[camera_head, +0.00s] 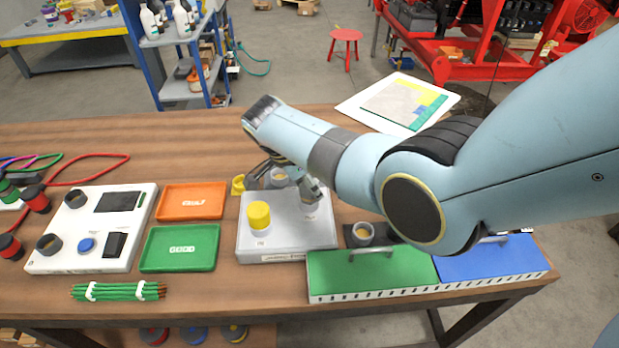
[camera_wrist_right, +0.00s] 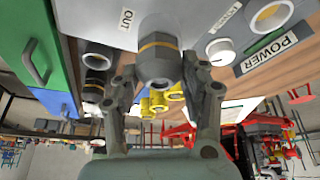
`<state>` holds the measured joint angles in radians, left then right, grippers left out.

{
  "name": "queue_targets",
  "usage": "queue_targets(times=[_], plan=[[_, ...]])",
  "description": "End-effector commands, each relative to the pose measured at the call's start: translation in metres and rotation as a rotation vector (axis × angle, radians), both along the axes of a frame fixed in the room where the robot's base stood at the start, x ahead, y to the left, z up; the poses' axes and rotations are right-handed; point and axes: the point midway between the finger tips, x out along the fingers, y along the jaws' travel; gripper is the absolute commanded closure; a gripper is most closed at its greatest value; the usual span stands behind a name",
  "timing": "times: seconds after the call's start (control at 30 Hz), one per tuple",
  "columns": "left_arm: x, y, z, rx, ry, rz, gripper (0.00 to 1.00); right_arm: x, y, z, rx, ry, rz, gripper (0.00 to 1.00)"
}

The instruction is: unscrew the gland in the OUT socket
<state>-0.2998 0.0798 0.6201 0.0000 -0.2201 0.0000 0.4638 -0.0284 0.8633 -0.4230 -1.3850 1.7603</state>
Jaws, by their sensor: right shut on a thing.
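My right gripper (camera_wrist_right: 158,80) is shut on a grey gland (camera_wrist_right: 157,62) with a yellow band. The gland stands at a pale socket beside the OUT label (camera_wrist_right: 127,20). In the head view the right gripper (camera_head: 312,192) reaches down onto the back right of the light grey box (camera_head: 285,240), and its fingers and wrist hide most of the gland. I cannot tell how far the gland's thread is engaged. A yellow cap (camera_head: 259,216) stands on the front left of the same box. My left gripper is not in view.
Orange (camera_head: 192,202) and green (camera_head: 180,248) trays lie left of the box. A green-lidded bin (camera_head: 370,272) and a blue one (camera_head: 490,258) stand at the front right. A grey ring (camera_head: 362,234) sits close right of the box.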

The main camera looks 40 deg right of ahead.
Motion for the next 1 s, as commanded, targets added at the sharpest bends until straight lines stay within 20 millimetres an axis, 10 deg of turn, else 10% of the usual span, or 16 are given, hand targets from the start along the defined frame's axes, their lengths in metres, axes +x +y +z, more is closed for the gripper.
queue_targets(times=[1.0], plan=[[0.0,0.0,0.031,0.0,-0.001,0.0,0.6,-0.001,0.0,-0.001,-0.001,0.002,0.535,0.87]])
